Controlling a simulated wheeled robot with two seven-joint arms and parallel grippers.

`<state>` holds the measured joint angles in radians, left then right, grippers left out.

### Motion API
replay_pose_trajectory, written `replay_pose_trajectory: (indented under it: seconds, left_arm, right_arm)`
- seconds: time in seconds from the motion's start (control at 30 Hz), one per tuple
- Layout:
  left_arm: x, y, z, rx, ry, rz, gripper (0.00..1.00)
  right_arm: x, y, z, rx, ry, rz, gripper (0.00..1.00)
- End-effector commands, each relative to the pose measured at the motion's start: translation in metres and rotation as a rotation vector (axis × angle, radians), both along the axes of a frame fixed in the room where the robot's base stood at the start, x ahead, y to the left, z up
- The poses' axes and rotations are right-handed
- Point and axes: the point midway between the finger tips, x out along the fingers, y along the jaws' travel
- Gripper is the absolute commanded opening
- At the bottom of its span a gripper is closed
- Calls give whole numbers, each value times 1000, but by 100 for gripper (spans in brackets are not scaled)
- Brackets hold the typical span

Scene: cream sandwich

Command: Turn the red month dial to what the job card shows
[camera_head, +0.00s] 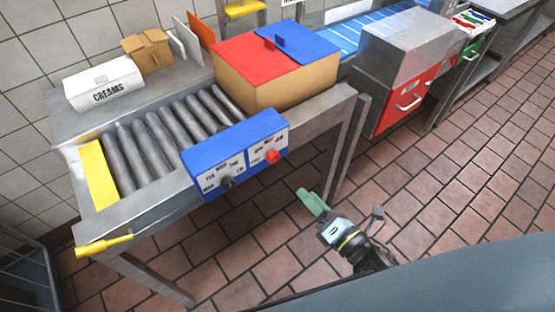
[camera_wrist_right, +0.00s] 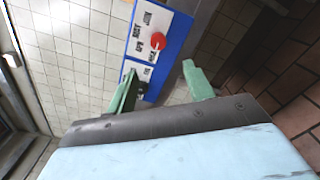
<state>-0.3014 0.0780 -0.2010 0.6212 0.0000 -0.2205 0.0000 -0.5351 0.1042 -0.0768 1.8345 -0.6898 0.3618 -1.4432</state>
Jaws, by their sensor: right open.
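The red month dial (camera_head: 272,156) is on the right half of a blue control box (camera_head: 236,147) at the conveyor's front edge. White label plates with dark lettering surround it, too small to read surely. My right gripper (camera_head: 312,201) is open and empty, to the right of and below the box in the head view. In the right wrist view the red dial (camera_wrist_right: 158,41) shows beyond and above the gap between the green fingers (camera_wrist_right: 160,84); neither touches it. No card is readable as the job card. My left gripper is out of view.
A black dial (camera_head: 227,183) sits on the box's left half. Behind are steel rollers (camera_head: 157,137), a cardboard box with red and blue flaps (camera_head: 280,85), and a white CREAMS box (camera_head: 104,84). A yellow handle (camera_head: 104,245) sticks out front left. Floor around my right gripper is clear.

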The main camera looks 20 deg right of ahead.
Motion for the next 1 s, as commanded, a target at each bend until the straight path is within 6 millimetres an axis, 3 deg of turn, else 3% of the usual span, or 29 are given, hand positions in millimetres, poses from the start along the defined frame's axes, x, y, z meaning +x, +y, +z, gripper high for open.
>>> replay_pose_trajectory:
  seconds: [0.17,0.63,1.0]
  left_arm:
    - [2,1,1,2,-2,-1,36]
    - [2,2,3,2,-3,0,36]
    - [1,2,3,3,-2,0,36]
  right_arm:
    - [19,7,5,-12,-16,4,52]
    - [106,39,4,-7,-12,2,52]
    - [125,46,3,-7,-9,2,52]
